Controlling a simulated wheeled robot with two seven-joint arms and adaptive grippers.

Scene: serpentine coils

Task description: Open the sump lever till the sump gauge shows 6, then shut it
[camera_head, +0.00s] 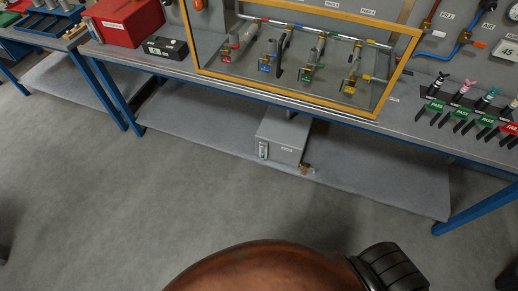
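A grey box (284,137) stands on the low shelf under the bench and is probably the sump. Its small label is too small to read for certain. A narrow light gauge strip (263,150) is on the left of its front face; I cannot read its level. A small brass-coloured fitting (306,169) sticks out low at the box's right front corner, and may be the sump lever; its position is too small to tell. Neither of my grippers shows in this view.
A yellow-framed clear panel (290,95) stands on the bench above, with several valves behind it. A red box (127,20) is at the left. The low shelf (200,130) is clear beside the grey box. Blue legs (478,212) support the bench.

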